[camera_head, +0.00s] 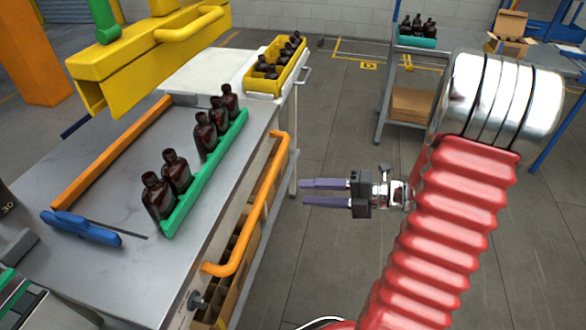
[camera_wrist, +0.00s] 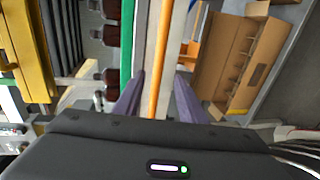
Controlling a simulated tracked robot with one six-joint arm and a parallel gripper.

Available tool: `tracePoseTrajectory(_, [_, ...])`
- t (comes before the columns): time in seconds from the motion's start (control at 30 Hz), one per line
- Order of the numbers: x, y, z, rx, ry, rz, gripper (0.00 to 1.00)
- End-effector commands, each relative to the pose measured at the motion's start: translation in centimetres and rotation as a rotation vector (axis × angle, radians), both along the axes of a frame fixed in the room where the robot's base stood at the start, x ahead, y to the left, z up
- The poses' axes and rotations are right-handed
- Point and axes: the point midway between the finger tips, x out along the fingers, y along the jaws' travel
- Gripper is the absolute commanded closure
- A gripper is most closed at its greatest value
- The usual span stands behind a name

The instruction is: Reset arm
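My gripper (camera_head: 325,193) is in the middle of the head view, out over the floor to the right of the workbench. Its two purple fingers point left towards the bench and stand apart with nothing between them. In the wrist view the open fingers (camera_wrist: 158,98) show with the orange rail (camera_wrist: 161,50) beyond them. Several amber bottles (camera_head: 177,170) stand in a row along the green strip (camera_head: 206,172) on the metal workbench (camera_head: 110,185). The gripper is apart from the bottles and the bench.
A blue-handled tool (camera_head: 80,228) lies on the bench. A yellow crate (camera_head: 262,83) with bottles stands at the bench's far end. A shelf at the back right holds a teal tray (camera_head: 416,42) of bottles. Cardboard boxes (camera_wrist: 235,62) sit below the bench top.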

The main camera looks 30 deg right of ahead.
Motion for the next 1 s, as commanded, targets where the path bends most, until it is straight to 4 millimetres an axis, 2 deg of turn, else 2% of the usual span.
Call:
tracePoseTrajectory(0.27, [0.0, 0.0, 0.0, -0.013, -0.016, 0.004, 0.63])
tracePoseTrajectory(0.5, [-0.3, 0.0, -1.0, -0.159, -0.129, 0.055, 0.63])
tracePoseTrajectory(0.77, [-3.0, 1.1, -3.9, -0.417, -0.288, 0.240, 0.63])
tracePoseTrajectory(1.0, [-5.9, 2.4, -5.1, -0.673, -0.479, 0.493, 0.63])
